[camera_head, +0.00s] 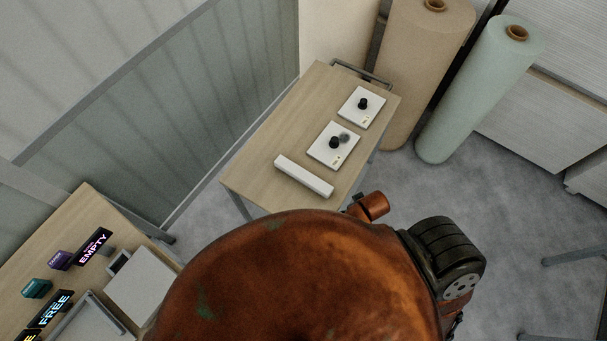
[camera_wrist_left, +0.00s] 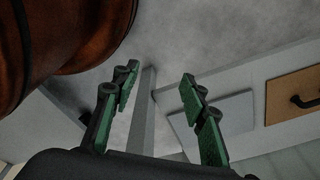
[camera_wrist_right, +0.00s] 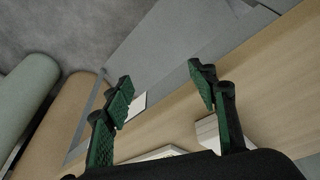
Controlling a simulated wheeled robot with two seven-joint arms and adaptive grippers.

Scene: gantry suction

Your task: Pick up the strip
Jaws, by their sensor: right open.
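The strip (camera_head: 304,176) looks like a long white bar. It lies flat near the front of the wooden table (camera_head: 252,174) in the head view. My right gripper (camera_wrist_right: 161,83) is open and empty, with green-padded fingers spread apart over or near a wooden tabletop in the right wrist view. White pieces show low between and behind its fingers, but I cannot tell which is the strip. My left gripper (camera_wrist_left: 158,91) is open and empty, pointing toward the grey floor and a pale cabinet. I cannot make out either gripper's fingers in the head view.
Two white plates with black knobs (camera_head: 333,146) (camera_head: 361,106) lie behind the strip. Brown (camera_head: 418,70) and pale green (camera_head: 480,85) rolls stand beyond the table. Another table with lit signs (camera_head: 94,247) is at lower left. My orange arm hides the lower middle.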

